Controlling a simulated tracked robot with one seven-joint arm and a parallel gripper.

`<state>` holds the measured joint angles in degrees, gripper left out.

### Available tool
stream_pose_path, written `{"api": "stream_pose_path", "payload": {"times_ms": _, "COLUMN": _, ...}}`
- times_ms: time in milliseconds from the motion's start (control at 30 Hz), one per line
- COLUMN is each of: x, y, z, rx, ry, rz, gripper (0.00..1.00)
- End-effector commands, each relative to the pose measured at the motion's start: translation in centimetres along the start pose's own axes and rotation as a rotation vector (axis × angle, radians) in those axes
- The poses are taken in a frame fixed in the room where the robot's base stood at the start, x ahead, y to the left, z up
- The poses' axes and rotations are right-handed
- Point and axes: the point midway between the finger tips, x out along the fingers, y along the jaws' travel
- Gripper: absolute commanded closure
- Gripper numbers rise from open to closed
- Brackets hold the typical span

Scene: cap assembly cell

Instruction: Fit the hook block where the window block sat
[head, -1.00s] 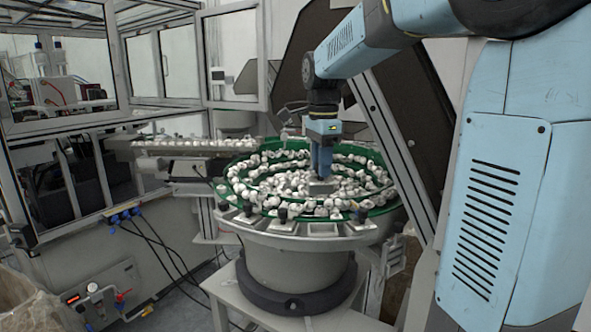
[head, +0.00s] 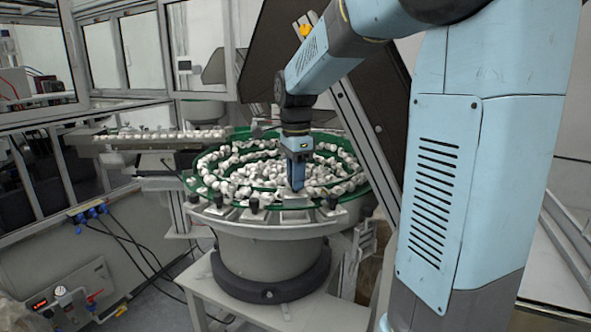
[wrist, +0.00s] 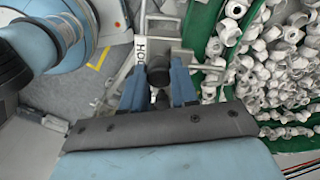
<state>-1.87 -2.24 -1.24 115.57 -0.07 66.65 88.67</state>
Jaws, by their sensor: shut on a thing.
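My gripper (wrist: 158,92) is shut on the dark round knob (wrist: 158,75) of a block, between its two blue fingers. A white label on the block (wrist: 140,50) shows the letters "HO", so I take it as the hook block; its far part is partly hidden. In the head view my gripper (head: 297,187) points down at the near rim of the bowl feeder, over a gap in the row of knobbed blocks. The block's underside is hidden, so I cannot tell whether it is seated. I cannot make out a window block.
The bowl feeder's green track (head: 359,180) holds many white caps (head: 240,170). Black-knobbed blocks stand on the rim, left (head: 253,203) and right (head: 332,203) of my gripper. A linear track (head: 110,143) runs off left. A dark slanted panel stands behind.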

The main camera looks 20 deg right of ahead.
Motion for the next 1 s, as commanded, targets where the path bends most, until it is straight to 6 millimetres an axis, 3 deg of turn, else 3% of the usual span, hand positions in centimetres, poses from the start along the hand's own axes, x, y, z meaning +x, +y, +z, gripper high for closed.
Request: {"api": "stream_pose_path", "payload": {"times_ms": 1000, "x": 1.4, "y": 0.1, "z": 0.0, "rx": 0.000, "ry": 0.000, "rz": 0.000, "gripper": 1.00}}
